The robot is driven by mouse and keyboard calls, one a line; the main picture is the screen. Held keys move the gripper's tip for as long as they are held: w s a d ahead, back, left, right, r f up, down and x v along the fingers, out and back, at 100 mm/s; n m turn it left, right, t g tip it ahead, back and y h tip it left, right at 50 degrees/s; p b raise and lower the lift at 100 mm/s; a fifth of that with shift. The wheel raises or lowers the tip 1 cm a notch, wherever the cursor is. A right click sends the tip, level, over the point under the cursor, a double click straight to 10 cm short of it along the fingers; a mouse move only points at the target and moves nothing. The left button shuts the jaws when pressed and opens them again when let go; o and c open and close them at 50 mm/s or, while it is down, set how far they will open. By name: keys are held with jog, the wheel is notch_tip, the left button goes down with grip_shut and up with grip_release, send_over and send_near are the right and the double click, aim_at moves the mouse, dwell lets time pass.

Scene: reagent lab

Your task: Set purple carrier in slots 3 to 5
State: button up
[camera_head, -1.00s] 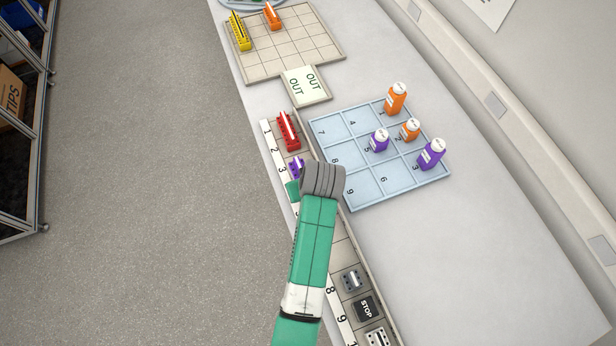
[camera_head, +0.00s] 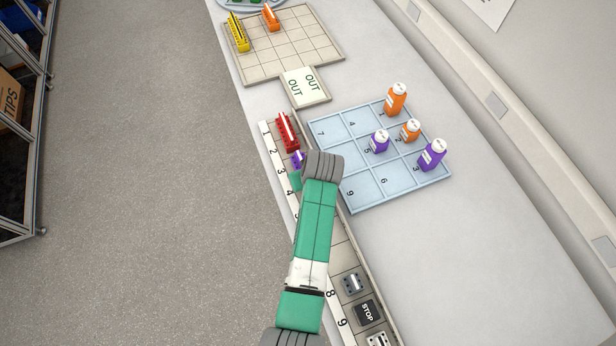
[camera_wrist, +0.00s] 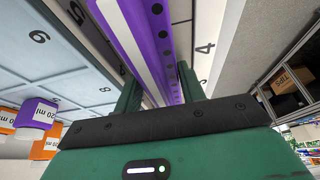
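The purple carrier (camera_head: 298,158), a long bar with a white stripe and dark holes, shows mostly hidden behind my arm in the head view, by strip numbers 2 and 3. In the wrist view the purple carrier (camera_wrist: 150,40) runs between the two green fingers of my gripper (camera_wrist: 160,88), which is shut on it. Whether it touches the rail is hidden. The slot strip (camera_head: 280,165) has numbers along its left edge; slots around 4 to 7 are largely covered by my arm.
A red carrier (camera_head: 287,132) sits in the rail by 1 and 2, close above the purple one. Right is a blue grid tray (camera_head: 362,190) with orange and purple bottles. A tan grid (camera_head: 290,55) holds yellow and orange carriers. Further down is a STOP tile (camera_head: 367,312).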

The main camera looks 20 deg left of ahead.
jog(key=shift+o, duration=0.4)
jog(key=shift+r, duration=0.25)
jog(key=p+v, duration=0.2)
jog(key=v, duration=1)
jog(key=shift+f, duration=0.1)
jog(key=w+d+r+m+t, duration=0.15)
jog(key=r+t, duration=0.25)
jog(key=r, duration=0.7)
jog(key=w+d+r+m+t, duration=0.1)
jog(key=d+r+m+t, duration=0.2)
jog(key=r, duration=0.8)
jog(key=w+d+r+t, duration=0.2)
jog(key=r+t, duration=0.3)
jog(key=r, duration=0.6)
jog(key=s+d+r+m+t+h, duration=0.1)
jog(key=s+d+r+m+t, duration=0.1)
jog(key=s+r+t, duration=0.3)
jog(key=s+d+r+m+t+h, duration=0.2)
jog(key=s+d+r+t, duration=0.2)
jog(key=s+r, duration=0.7)
notch_tip(320, 180, up, 7)
jog(key=shift+d+f+t, duration=0.25)
jog(key=shift+d+t, duration=0.15)
jog(key=shift+d, duration=0.1)
